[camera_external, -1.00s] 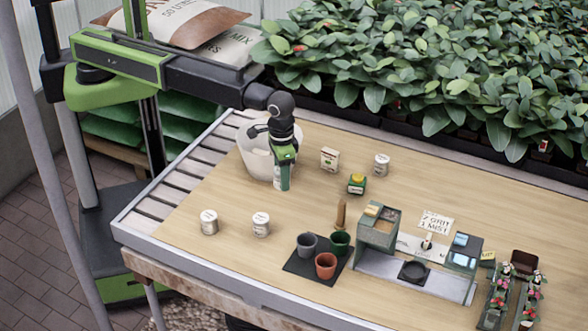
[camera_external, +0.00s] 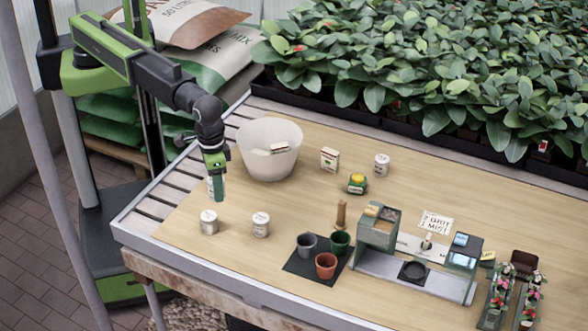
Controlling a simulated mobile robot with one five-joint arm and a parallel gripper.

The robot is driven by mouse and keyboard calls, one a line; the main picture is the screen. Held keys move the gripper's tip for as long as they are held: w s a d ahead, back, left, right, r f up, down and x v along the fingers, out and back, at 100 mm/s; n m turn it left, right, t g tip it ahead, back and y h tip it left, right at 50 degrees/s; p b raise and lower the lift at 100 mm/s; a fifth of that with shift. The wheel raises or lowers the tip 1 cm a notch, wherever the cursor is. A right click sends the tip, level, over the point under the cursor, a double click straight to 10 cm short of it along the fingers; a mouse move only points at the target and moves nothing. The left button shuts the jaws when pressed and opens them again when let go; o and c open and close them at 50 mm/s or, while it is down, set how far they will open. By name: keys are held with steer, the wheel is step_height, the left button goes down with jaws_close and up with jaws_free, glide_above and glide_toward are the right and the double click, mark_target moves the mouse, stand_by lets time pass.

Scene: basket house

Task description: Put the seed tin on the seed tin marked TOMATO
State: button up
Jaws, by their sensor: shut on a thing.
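My gripper (camera_external: 216,190) hangs over the left part of the table and is shut on a small pale tin (camera_external: 211,188), mostly hidden by the green fingers. It holds the tin above and close to a white seed tin (camera_external: 209,223) that stands upright at the front left. Any gap between the two is hard to judge. A similar white tin (camera_external: 261,225) stands to the right of that one. A third white tin (camera_external: 382,165) stands farther back. The labels are too small to read, so I cannot tell which is TOMATO.
A white bucket (camera_external: 270,160) stands behind and right of my gripper. A small carton (camera_external: 329,159) and a green-yellow item (camera_external: 357,184) stand to its right. Pots sit on a dark mat (camera_external: 298,264) at the front, beside a grey station (camera_external: 378,229). Rollers line the left edge.

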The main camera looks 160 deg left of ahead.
steer(key=b, duration=0.7)
glide_above(261, 217)
steer(key=f, duration=0.7)
steer(key=shift+w+d+f, duration=0.1)
steer(key=shift+w+d, duration=0.05)
steer(key=shift+d, duration=0.15)
steer(key=shift+a, duration=0.3)
step_height(261, 217, down, 4)
steer(key=b, duration=0.4)
steer(key=shift+f+b, duration=0.2)
steer(key=shift+b, duration=0.1)
steer(key=shift+r, duration=0.25)
steer(key=shift+f, duration=0.15)
steer(key=o, duration=1.4)
step_height(261, 217, up, 12)
steer(key=p, duration=1.2)
